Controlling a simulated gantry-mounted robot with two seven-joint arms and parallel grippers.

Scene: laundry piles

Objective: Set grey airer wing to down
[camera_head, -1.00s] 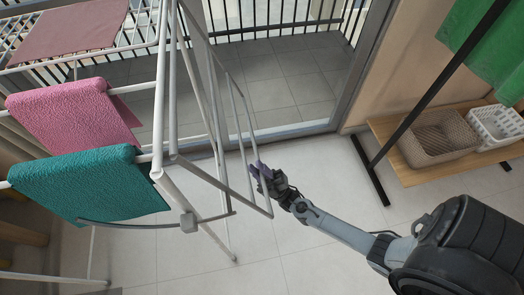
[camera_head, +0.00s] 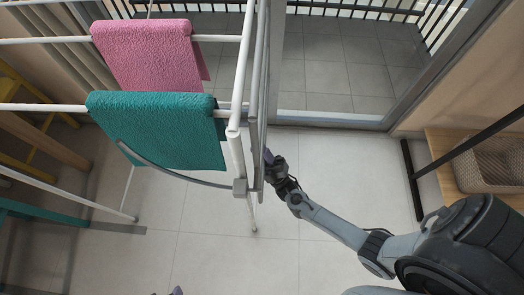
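The airer (camera_head: 238,130) stands at the left of the head view, with white rails carrying a pink towel (camera_head: 146,52) and a teal towel (camera_head: 160,128). Its grey wing (camera_head: 262,80) hangs steeply, close against the right side of the frame, and is seen nearly edge-on. My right gripper (camera_head: 270,160) is at the wing's lower part, touching or very close to it; its fingers are too small and partly hidden to tell open from shut.
A wooden shelf (camera_head: 440,150) with a woven basket (camera_head: 490,165) and a dark rack post (camera_head: 412,180) stand at the right. A glass door frame (camera_head: 340,117) and balcony lie behind. The tiled floor (camera_head: 235,230) in front is clear.

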